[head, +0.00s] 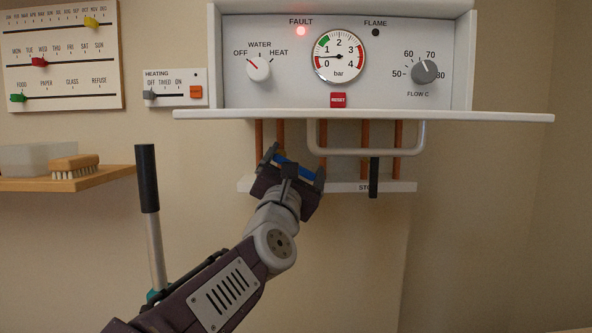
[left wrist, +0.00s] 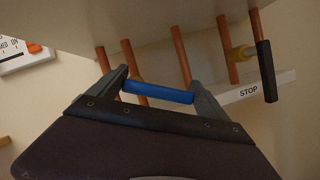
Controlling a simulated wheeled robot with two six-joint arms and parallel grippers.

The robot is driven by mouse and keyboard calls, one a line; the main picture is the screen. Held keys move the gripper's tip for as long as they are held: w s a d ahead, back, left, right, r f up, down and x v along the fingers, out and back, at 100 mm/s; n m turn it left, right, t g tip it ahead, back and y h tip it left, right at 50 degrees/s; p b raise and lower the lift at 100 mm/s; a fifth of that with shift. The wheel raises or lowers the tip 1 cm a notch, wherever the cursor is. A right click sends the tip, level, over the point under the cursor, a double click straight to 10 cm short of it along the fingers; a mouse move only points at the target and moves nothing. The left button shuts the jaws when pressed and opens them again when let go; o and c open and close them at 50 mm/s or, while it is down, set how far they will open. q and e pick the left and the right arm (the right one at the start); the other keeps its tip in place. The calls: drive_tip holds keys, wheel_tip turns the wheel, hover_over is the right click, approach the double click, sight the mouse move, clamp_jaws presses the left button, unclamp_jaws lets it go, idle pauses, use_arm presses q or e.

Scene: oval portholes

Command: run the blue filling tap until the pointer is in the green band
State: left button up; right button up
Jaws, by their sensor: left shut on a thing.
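The blue tap handle (left wrist: 158,92) lies crosswise under the boiler, in front of the copper pipes. My left gripper (head: 296,167) is shut on it, with one finger at each end in the left wrist view. In the head view the gripper hides much of the blue bar. The round pressure gauge (head: 339,56) has a green band between about 1 and 1.5 bar. Its pointer is roughly level, pointing left, below the green band and near the low red zone. My right gripper is not in view.
A black lever (head: 374,177) hangs by the STOP label, right of my gripper. A grey rail (head: 366,152) runs under the boiler shelf (head: 450,116). The red fault lamp (head: 301,31) is lit. An upright black-gripped pole (head: 147,180) stands left of my arm.

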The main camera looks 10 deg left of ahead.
use_arm(q)
drive_tip(key=o, duration=1.9)
drive_tip(key=v, duration=0.9)
drive_tip(key=shift+b, duration=0.35)
